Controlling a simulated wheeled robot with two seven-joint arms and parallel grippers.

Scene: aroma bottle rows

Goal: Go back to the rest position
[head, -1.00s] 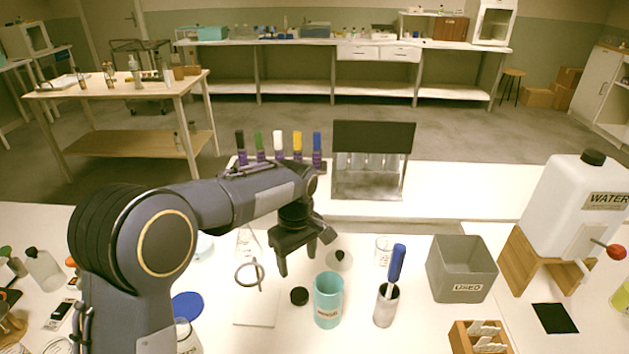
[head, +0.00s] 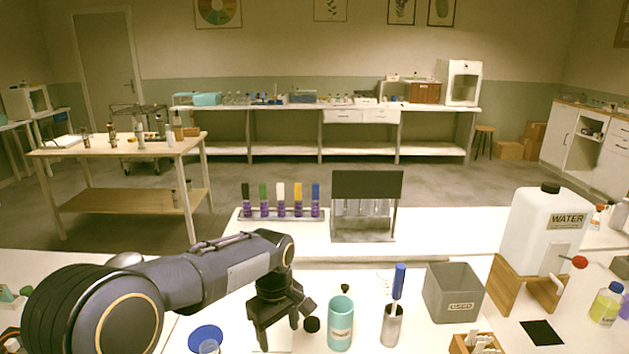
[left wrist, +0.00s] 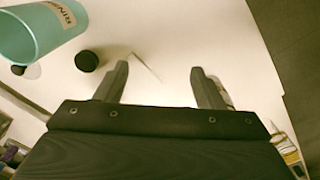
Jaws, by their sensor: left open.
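My left gripper (head: 280,330) is in the head view, low over the white table, left of the teal cup (head: 340,322). In the left wrist view its two fingers (left wrist: 160,85) are apart with nothing between them. The teal cup also shows at the upper left of the left wrist view (left wrist: 40,30). A black cap (head: 311,324) lies between the gripper and the cup, and shows in the left wrist view (left wrist: 87,61). My right gripper is in neither view.
A metal cup with a blue-handled tool (head: 391,326), a grey USED bin (head: 453,292) and a water jug (head: 545,230) stand to the right. Several purple bottles with coloured caps (head: 281,203) stand in a row behind, beside a dark-topped rack (head: 367,187). A blue lid (head: 206,338) is at front left.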

